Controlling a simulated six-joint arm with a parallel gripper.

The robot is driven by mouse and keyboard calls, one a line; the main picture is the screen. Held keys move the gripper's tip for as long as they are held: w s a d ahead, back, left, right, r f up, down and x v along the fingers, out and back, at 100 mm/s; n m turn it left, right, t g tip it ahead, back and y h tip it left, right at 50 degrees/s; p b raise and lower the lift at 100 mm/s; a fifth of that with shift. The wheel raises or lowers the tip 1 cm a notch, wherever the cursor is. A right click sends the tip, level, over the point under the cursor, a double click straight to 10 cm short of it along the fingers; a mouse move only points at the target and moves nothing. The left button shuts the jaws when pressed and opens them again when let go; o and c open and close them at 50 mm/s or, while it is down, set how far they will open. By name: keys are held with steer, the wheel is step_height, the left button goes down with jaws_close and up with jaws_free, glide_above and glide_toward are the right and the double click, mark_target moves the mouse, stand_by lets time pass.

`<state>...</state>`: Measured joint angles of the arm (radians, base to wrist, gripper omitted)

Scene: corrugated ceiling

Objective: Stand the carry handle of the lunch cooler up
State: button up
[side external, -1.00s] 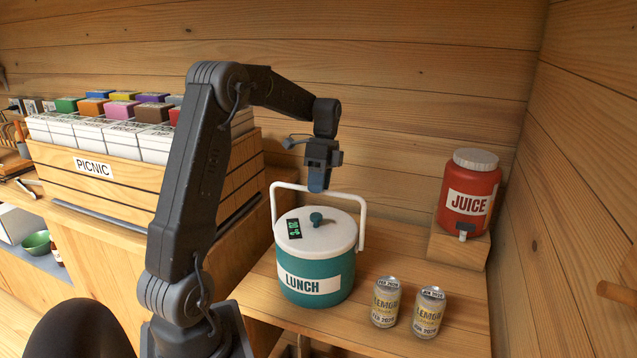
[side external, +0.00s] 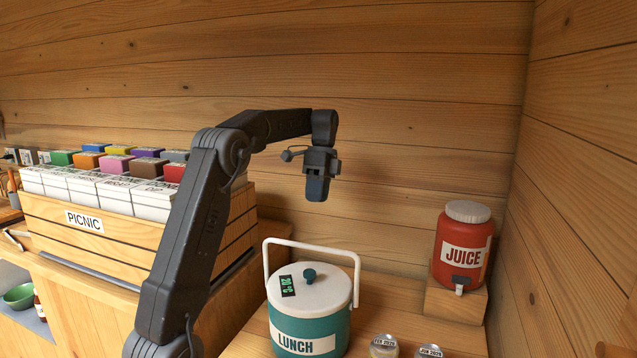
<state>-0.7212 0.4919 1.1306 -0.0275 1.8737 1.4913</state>
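The lunch cooler (side external: 309,326) is a teal tub with a white lid, a teal knob and a "LUNCH" label, standing on the wooden counter. Its white carry handle (side external: 310,244) stands up above the lid, its top bar toward the back of the cooler. My gripper (side external: 317,190) hangs pointing down above the handle, clear of it with a visible gap. I see the fingers nearly edge-on, so their opening does not show. Nothing is seen hanging from them.
A red juice jug (side external: 463,246) stands on a wooden block (side external: 455,303) at the right. Two lemon cans (side external: 383,347) are at the bottom edge, partly cut off. A wooden "PICNIC" crate (side external: 125,236) of boxes is at the left. The space around my gripper is free.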

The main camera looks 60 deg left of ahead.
steer(key=v, duration=0.3)
steer(key=shift+d, duration=0.1)
stand_by(0.5)
steer(key=s+d+r+n+t+y, duration=0.1)
steer(key=s+d+n+t, duration=0.1)
steer(key=d, duration=0.7)
steer(key=s+d+r+n+t+y, duration=0.1)
steer(key=s+d+n+y, duration=0.1)
steer(key=d, duration=0.6)
steer(key=s+d+f+n+t, duration=0.4)
steer(key=s+d+f, duration=0.5)
steer(key=s+d, duration=0.3)
steer(key=shift+s+d+f+n+t, duration=0.3)
steer(key=shift+s+d+n+t, duration=0.1)
steer(key=shift+d+t, duration=0.3)
